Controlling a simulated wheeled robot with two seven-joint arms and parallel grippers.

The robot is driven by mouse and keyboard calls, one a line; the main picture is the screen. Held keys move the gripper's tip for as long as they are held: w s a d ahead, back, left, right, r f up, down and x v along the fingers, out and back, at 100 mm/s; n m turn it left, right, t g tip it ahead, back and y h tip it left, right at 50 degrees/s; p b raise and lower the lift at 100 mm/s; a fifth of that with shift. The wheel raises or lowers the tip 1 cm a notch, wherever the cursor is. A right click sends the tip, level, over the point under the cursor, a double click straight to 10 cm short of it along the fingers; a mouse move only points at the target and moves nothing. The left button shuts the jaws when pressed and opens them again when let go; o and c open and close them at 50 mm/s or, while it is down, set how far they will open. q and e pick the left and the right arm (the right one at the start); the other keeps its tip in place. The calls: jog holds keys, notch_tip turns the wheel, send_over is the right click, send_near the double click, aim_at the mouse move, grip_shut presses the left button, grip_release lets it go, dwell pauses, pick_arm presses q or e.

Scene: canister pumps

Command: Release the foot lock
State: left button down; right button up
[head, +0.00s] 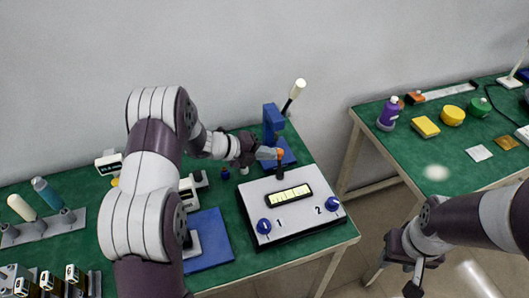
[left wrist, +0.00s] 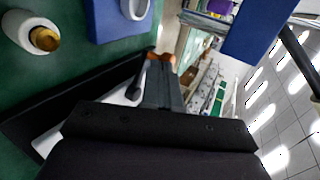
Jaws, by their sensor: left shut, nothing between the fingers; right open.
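No part in view is plainly marked as the foot lock. A black upright lever with an orange top (head: 280,154) stands at the back edge of the white panel box (head: 252,200). My left gripper (head: 272,153) is shut and empty, its fingertips right at the orange top; whether they touch it I cannot tell. In the left wrist view the orange top (left wrist: 167,60) shows just beyond the grey fingers, which partly hide it. The box has a lit display (head: 288,195) and two blue knobs, 1 (head: 264,226) and 2 (head: 332,204). My right gripper (head: 414,284) is open, low beside the table.
A blue stand (head: 273,122) with a white-handled lever (head: 294,90) rises behind the box. A blue base plate (head: 213,245) and small devices lie to its left. A floor gap separates the tables.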

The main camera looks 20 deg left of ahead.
aim_at(280, 151)
pick_arm(q)
jog(key=shift+w+d+m+g, duration=0.15)
jog(key=shift+w+m+g, duration=0.15)
jog(key=shift+m, duration=0.1)
jog(key=shift+w+d, duration=0.35)
jog(key=shift+d, duration=0.2)
jog(key=m+g, duration=0.1)
jog(key=d+m+g+h, duration=0.1)
jog(key=shift+w+f+m+h, duration=0.1)
jog(key=shift+w+m+h, duration=0.2)
jog(key=shift+w, duration=0.1)
jog(key=shift+w+d+m+g+b, duration=0.15)
jog(key=shift+d+m+g+b, duration=0.3)
jog(key=shift+m+g, duration=0.65)
jog(key=shift+d+b, duration=0.3)
jog(key=shift+d, duration=1.25)
jog(key=b+v, duration=0.1)
jog(key=v, duration=1.2)
jog(key=shift+f, duration=0.15)
